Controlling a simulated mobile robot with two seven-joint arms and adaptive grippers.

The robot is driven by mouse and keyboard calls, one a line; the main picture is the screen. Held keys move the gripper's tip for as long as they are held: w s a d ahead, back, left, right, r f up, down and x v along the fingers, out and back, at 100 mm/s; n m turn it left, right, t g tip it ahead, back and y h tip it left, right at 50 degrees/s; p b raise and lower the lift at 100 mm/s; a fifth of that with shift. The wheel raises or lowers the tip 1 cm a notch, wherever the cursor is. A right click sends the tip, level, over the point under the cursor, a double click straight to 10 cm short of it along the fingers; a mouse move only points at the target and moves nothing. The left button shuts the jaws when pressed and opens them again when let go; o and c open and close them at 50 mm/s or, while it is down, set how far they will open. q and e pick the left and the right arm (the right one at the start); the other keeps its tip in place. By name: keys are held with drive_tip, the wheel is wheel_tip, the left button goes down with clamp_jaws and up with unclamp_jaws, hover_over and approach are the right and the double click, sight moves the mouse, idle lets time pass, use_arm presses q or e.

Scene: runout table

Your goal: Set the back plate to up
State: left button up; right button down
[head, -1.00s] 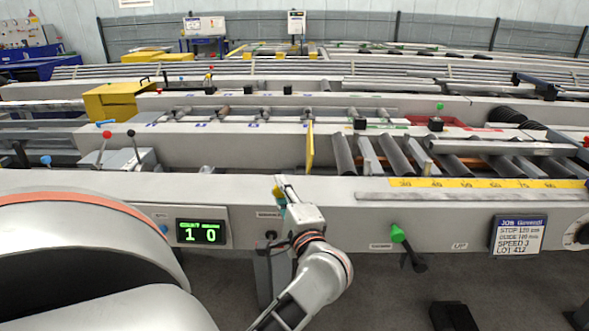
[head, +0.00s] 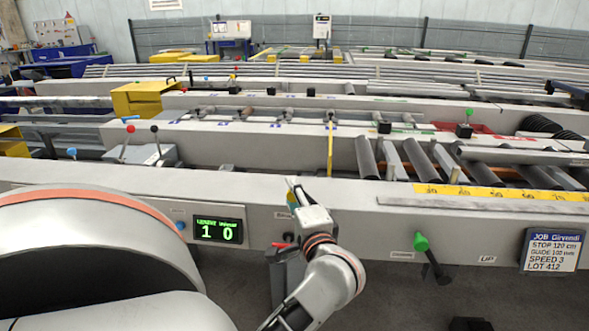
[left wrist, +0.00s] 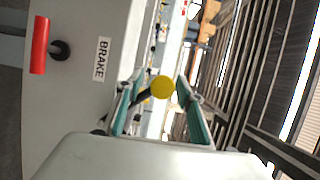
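My left gripper (head: 294,190) is at the front edge of the machine, with its fingers pointing away. In the left wrist view my left gripper (left wrist: 160,112) is open, its two green-padded fingers apart. A round yellow knob (left wrist: 163,87) on a dark stem shows between or just beyond the fingertips; contact cannot be told. In the head view the gripper mostly hides that knob. A thin yellow plate (head: 330,150) stands upright on the machine behind the gripper. I cannot tell whether it is the back plate. A label reading UP (head: 487,259) is on the front panel. My right gripper is not in view.
A red handle (left wrist: 40,45) stands beside the BRAKE label (left wrist: 102,58). A green-knobbed lever (head: 421,242) is right of my arm on the front panel. A display (head: 218,230) shows 1 and 0. A job card (head: 551,250) hangs at the right.

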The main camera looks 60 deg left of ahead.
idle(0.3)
use_arm(q)
drive_tip(key=v, duration=1.2)
idle(0.3)
